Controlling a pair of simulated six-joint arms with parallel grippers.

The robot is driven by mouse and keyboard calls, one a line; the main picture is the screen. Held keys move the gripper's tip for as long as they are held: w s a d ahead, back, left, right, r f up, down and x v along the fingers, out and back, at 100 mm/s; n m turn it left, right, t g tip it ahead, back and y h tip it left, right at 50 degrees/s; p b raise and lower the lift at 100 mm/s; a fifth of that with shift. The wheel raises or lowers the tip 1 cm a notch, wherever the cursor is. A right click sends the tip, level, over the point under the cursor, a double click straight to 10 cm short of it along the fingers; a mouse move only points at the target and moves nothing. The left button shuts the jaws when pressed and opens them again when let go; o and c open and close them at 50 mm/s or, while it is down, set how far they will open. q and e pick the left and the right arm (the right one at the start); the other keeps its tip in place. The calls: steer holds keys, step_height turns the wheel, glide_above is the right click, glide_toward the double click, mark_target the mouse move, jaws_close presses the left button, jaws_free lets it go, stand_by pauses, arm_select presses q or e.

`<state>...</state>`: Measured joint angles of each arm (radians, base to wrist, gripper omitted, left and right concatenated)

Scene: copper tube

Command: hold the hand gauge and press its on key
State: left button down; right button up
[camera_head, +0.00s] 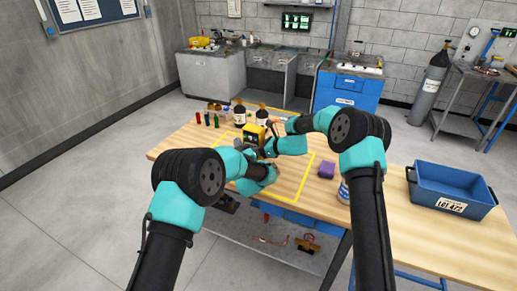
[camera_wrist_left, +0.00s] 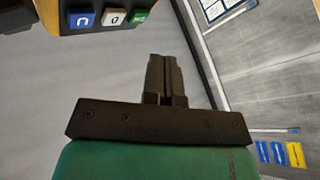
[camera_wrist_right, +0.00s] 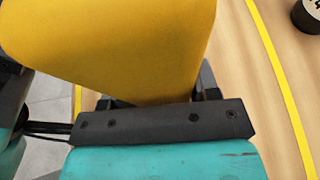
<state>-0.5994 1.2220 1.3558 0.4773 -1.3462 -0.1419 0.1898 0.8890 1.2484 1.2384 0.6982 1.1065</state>
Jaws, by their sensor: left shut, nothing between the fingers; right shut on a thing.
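The hand gauge (camera_head: 254,132) is yellow and black and is held up over the far middle of the table. My right gripper (camera_wrist_right: 156,92) is shut on its yellow body (camera_wrist_right: 125,45), one finger on each side. In the left wrist view, the gauge's dark lower face (camera_wrist_left: 60,14) shows at the top left with a blue key (camera_wrist_left: 84,21), a white key (camera_wrist_left: 113,18) and a green key (camera_wrist_left: 138,15). My left gripper (camera_wrist_left: 165,62) is shut and empty, below and right of the green key in that view, apart from it. In the head view, the arms partly hide both fingertips.
The wooden table (camera_head: 295,190) has a yellow outline. Small coloured bottles (camera_head: 206,119) and dark bottles (camera_head: 239,115) stand behind the gauge. A purple block (camera_head: 327,170) and a can (camera_head: 344,190) are to the right. A blue bin (camera_head: 450,190) sits at the far right.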

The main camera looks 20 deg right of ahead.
steer(key=shift+s+f, duration=0.1)
steer(key=shift+f, duration=0.2)
steer(key=o, duration=1.3)
steer(key=shift+r, duration=0.2)
arm_select(q)
steer(key=s+a, duration=0.3)
arm_select(e)
steer(key=v, duration=1.2)
